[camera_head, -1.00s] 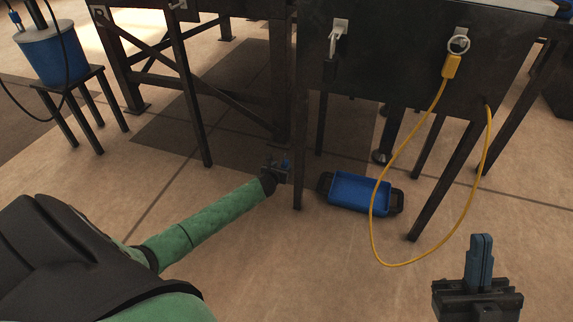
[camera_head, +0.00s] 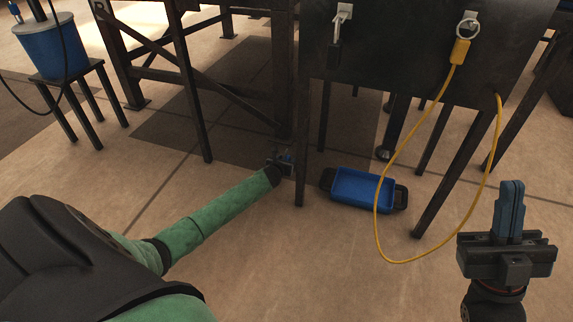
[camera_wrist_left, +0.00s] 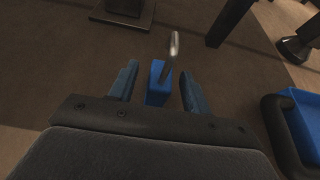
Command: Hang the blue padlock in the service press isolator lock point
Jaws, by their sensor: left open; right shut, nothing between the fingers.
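A blue padlock (camera_wrist_left: 157,88) with a grey metal shackle shows in the left wrist view, between the two fingers of my left gripper (camera_wrist_left: 156,92). The fingers are open, with gaps at both sides of the padlock. In the head view my left gripper (camera_head: 285,160) is low, beside a dark table leg; the padlock cannot be told apart from the fingers there. My right gripper (camera_head: 511,205) is shut and empty at lower right. A black panel (camera_head: 410,60) carries a metal hasp-like fitting (camera_head: 342,25) and a ring (camera_head: 467,30); I cannot tell which is the isolator lock point.
A yellow cable (camera_head: 420,138) loops from the ring down near the floor and back up to the panel. A blue tray (camera_head: 362,188) with black handles lies on the floor right of my left gripper. A blue bucket (camera_head: 50,50) stands on a stool at left.

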